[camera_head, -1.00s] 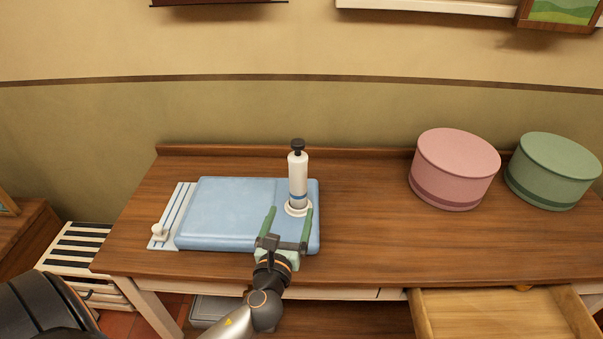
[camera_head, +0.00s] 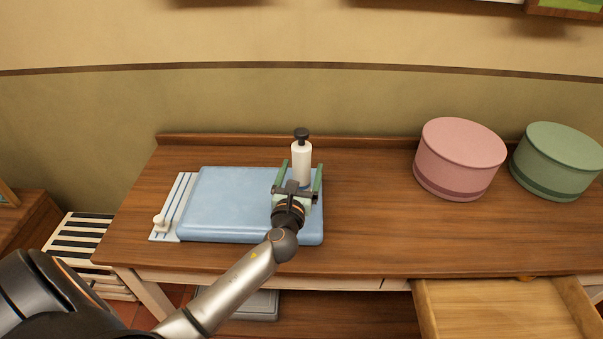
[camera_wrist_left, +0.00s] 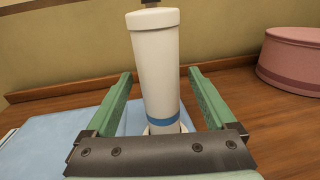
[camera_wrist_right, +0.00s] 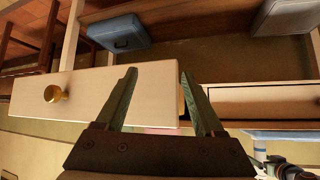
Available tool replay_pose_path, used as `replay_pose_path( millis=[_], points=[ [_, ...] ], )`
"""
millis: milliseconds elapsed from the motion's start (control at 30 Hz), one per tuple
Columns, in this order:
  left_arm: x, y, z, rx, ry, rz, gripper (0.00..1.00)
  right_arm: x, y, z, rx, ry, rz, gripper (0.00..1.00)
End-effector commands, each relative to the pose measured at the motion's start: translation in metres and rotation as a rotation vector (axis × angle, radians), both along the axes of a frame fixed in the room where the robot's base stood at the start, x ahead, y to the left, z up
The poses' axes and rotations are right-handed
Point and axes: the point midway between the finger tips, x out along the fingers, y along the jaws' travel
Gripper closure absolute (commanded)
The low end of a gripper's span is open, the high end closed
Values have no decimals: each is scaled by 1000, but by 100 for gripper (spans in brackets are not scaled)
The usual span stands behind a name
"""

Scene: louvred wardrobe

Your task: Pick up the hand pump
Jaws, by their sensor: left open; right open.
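The hand pump (camera_head: 301,158) stands upright on the right part of the blue case on the table. It has a white barrel, a blue band and a black knob on top. My left gripper (camera_head: 302,168) is open, with its green fingers on either side of the pump. In the left wrist view the pump's barrel (camera_wrist_left: 157,70) stands between the open fingers (camera_wrist_left: 160,88), with gaps on both sides. My right gripper (camera_wrist_right: 158,78) is open and empty. In its wrist view it faces a drawer front with a brass knob (camera_wrist_right: 55,93).
A pink round box (camera_head: 460,160) and a green round box (camera_head: 556,162) stand at right. An open drawer (camera_head: 500,305) juts out at front right.

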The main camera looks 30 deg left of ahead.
Motion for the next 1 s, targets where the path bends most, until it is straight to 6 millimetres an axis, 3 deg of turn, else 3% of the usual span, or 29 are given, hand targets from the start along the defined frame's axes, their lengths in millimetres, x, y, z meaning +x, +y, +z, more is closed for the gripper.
replay_pose_path(
  millis=[200, 500, 1000],
  points=[
    [26, 11, -2, -1, 0, 2, 11, -1, 1, -4, -1, 8, 3, 30],
    [30, 13, -2, -1, 0, 0, 12, -1, 2, -3, 1, 7, 5, 30],
    [30, 12, -2, -1, 1, 0, 68, 1, 3, -1, 3, 0, 6, 30]
  ],
)
